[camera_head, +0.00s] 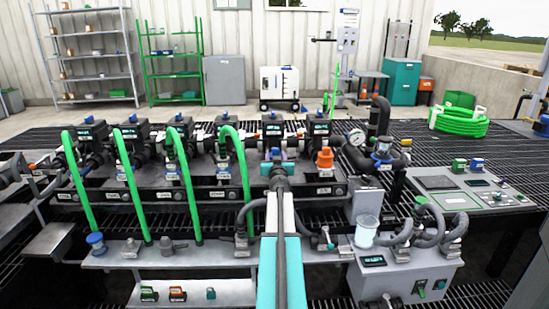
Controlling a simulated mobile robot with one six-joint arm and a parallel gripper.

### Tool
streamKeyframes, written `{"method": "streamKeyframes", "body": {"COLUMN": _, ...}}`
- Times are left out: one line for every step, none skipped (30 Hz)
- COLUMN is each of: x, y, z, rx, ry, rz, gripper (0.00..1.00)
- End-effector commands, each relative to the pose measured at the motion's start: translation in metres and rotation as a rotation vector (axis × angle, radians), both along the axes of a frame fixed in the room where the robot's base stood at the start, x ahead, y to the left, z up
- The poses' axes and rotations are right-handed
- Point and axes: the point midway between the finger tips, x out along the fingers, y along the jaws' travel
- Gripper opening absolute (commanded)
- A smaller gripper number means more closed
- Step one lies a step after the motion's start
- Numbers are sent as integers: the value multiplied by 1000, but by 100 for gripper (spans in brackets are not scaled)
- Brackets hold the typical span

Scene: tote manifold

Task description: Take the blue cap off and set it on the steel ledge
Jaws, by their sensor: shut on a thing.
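My gripper (277,166) is at the front of the manifold (305,190), right of the green hoses. It is shut at a port there, around what appears to be the blue cap (276,152); only a small blue part shows above the jaws. My arm and gripper hide the rest, so I cannot tell whether the cap is still seated on its port. The steel ledge (200,254) runs low in front of the manifold.
An orange cap (325,157) stands right of my gripper. A blue-topped fitting (96,242) and several grey couplings stand on the ledge. Green hoses (131,185) arch down at left. A clear cup (366,231) and grey hoses crowd the right.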

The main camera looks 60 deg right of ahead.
Motion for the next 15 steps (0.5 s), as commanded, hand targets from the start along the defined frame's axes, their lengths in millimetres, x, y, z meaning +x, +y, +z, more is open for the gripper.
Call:
{"method": "streamKeyframes", "body": {"x": 0, "y": 0, "z": 7, "rx": -1, "ry": -1, "rz": 0, "gripper": 17}}
{"method": "streamKeyframes", "body": {"x": 0, "y": 0, "z": 9, "rx": -1, "ry": -1, "rz": 0, "gripper": 17}}
{"method": "streamKeyframes", "body": {"x": 0, "y": 0, "z": 13, "rx": -1, "ry": -1, "rz": 0, "gripper": 17}}
{"method": "streamKeyframes", "body": {"x": 0, "y": 0, "z": 16, "rx": -1, "ry": 0, "rz": 0, "gripper": 17}}
{"method": "streamKeyframes", "body": {"x": 0, "y": 0, "z": 19, "rx": -1, "ry": -1, "rz": 0, "gripper": 17}}
{"method": "streamKeyframes", "body": {"x": 0, "y": 0, "z": 23, "rx": -1, "ry": -1, "rz": 0, "gripper": 17}}
{"method": "streamKeyframes", "body": {"x": 0, "y": 0, "z": 26, "rx": -1, "ry": 0, "rz": 0, "gripper": 17}}
{"method": "streamKeyframes", "body": {"x": 0, "y": 0, "z": 30, "rx": -1, "ry": -1, "rz": 0, "gripper": 17}}
{"method": "streamKeyframes", "body": {"x": 0, "y": 0, "z": 34, "rx": -1, "ry": 0, "rz": 0, "gripper": 17}}
{"method": "streamKeyframes", "body": {"x": 0, "y": 0, "z": 38, "rx": -1, "ry": -1, "rz": 0, "gripper": 17}}
{"method": "streamKeyframes", "body": {"x": 0, "y": 0, "z": 42, "rx": -1, "ry": -1, "rz": 0, "gripper": 17}}
{"method": "streamKeyframes", "body": {"x": 0, "y": 0, "z": 46, "rx": -1, "ry": 0, "rz": 0, "gripper": 17}}
{"method": "streamKeyframes", "body": {"x": 0, "y": 0, "z": 50, "rx": -1, "ry": -1, "rz": 0, "gripper": 17}}
{"method": "streamKeyframes", "body": {"x": 0, "y": 0, "z": 54, "rx": -1, "ry": 0, "rz": 0, "gripper": 17}}
{"method": "streamKeyframes", "body": {"x": 0, "y": 0, "z": 58, "rx": -1, "ry": -1, "rz": 0, "gripper": 17}}
